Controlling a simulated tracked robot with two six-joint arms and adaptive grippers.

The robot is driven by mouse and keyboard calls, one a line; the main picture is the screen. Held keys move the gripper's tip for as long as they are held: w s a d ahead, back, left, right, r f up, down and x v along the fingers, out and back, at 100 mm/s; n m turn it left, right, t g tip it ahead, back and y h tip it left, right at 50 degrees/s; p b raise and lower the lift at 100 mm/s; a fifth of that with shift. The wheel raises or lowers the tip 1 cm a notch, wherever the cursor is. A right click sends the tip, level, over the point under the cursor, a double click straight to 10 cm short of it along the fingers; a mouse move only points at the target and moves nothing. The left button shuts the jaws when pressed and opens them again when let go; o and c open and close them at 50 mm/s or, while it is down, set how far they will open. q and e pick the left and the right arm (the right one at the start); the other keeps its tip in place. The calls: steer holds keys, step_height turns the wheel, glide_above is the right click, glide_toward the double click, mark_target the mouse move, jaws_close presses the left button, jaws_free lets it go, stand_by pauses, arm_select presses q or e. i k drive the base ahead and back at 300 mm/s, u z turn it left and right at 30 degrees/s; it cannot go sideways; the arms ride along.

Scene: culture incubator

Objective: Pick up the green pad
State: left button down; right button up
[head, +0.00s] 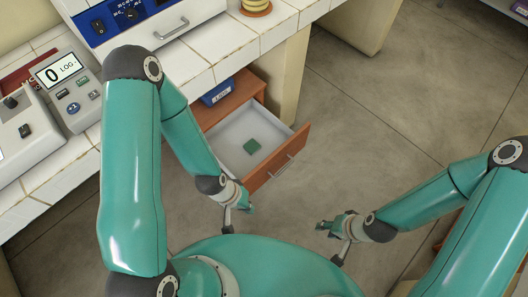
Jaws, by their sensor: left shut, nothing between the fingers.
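The green pad (252,146) is a small dark green square lying flat on the floor of an open drawer (232,133). The drawer has a pale inside and an orange-brown wooden front. My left gripper (238,218) hangs just in front of the drawer's left part, below the pad in the picture. It is shut and empty, apart from the pad. My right gripper (329,244) is to the right of the drawer over the floor, with its fingers spread and nothing between them.
A white tiled counter (205,50) runs above the drawer. It carries a blue-and-white device (130,16) and a grey instrument with a display (62,70). A blue box (218,92) sits behind the drawer. The grey floor (385,120) to the right is clear.

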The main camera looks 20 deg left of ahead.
mark_target(252, 146)
steer(key=z, duration=0.75)
steer(key=i, duration=0.15)
steer(key=u, duration=3.15)
steer(key=i, duration=0.5)
steer(key=z, duration=0.15)
